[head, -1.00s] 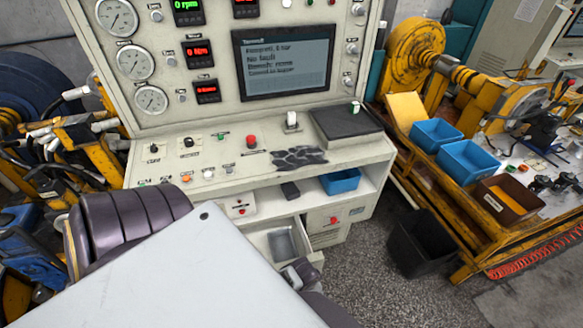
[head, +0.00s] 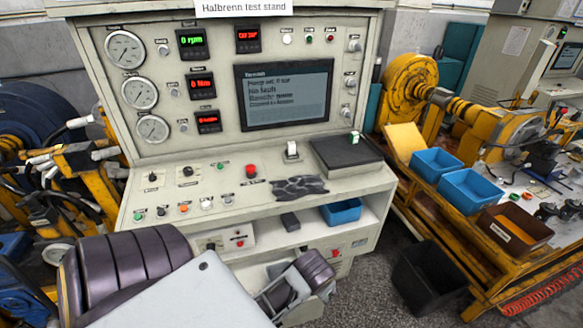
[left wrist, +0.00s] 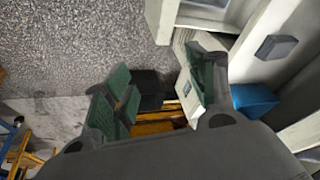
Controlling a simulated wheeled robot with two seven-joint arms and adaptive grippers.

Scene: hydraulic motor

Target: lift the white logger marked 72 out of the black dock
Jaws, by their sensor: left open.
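I cannot read a 72 anywhere, so I cannot be sure which thing is the logger. A small white and green piece (head: 355,137) stands on a flat black block (head: 346,152) at the right of the console desk. I cannot tell whether these are the logger and dock. My left gripper (left wrist: 157,88) is open in the left wrist view, with green pads apart and nothing held between them. In the head view my left arm crosses the bottom, low in front of the console; its fingertips are not clear there. My right gripper is not seen.
The console shelf holds a dark box (head: 289,221) and a blue bin (head: 341,211). A black bin (head: 425,275) stands on the floor, right of the console. A yellow cart at right carries blue bins (head: 470,190) and a brown bin (head: 516,230).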

